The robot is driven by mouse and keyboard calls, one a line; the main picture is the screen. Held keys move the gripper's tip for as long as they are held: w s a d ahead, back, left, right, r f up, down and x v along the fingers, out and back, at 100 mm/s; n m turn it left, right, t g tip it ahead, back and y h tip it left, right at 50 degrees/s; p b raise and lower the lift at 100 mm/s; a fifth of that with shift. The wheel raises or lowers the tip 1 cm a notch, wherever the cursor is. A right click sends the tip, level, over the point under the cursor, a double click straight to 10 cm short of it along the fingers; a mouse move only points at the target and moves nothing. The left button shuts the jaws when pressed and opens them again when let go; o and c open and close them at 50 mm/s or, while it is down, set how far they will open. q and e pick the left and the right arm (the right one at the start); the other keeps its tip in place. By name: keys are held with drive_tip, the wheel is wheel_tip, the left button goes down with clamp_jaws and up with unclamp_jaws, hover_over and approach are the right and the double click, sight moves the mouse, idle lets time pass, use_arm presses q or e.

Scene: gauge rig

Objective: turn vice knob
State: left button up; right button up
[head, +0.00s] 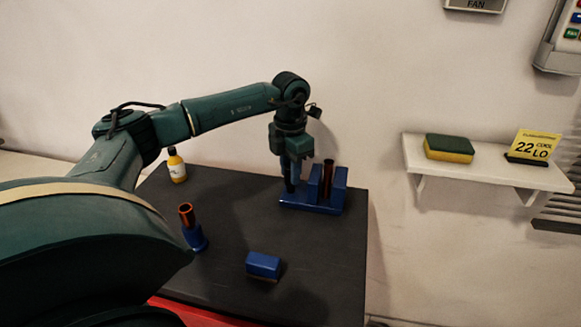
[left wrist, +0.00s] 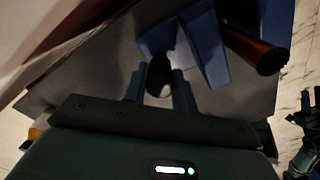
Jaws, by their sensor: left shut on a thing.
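The blue vice (head: 318,206) stands near the back right of the dark table, with a copper-brown tube (head: 327,180) upright between its jaws. The left wrist view also shows the vice (left wrist: 208,45) and the tube (left wrist: 258,52). My left gripper (head: 291,187) points down at the vice's left end. In the left wrist view, its two fingers stand on either side of the dark knob (left wrist: 160,74), shut on it. In the head view the knob is hidden by the gripper.
On the table (head: 235,225) are a yellow bottle (head: 176,166), a second copper tube (head: 187,215) in a blue holder (head: 196,238) and a blue block (head: 263,264). A wall shelf (head: 488,170) at right holds a sponge (head: 449,148) and a yellow-and-black sign (head: 534,146). The table's middle is clear.

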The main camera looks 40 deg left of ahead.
use_arm(q)
drive_tip(key=m, duration=0.5)
drive_tip(key=shift+r+p, duration=0.1)
drive_tip(key=shift+p, duration=0.3)
drive_tip(key=shift+w+m, duration=0.1)
drive_tip(key=shift+m, duration=2)
drive_tip(key=o, duration=0.7)
wheel_tip(320, 180, up, 13)
drive_tip(key=shift+r, duration=0.1)
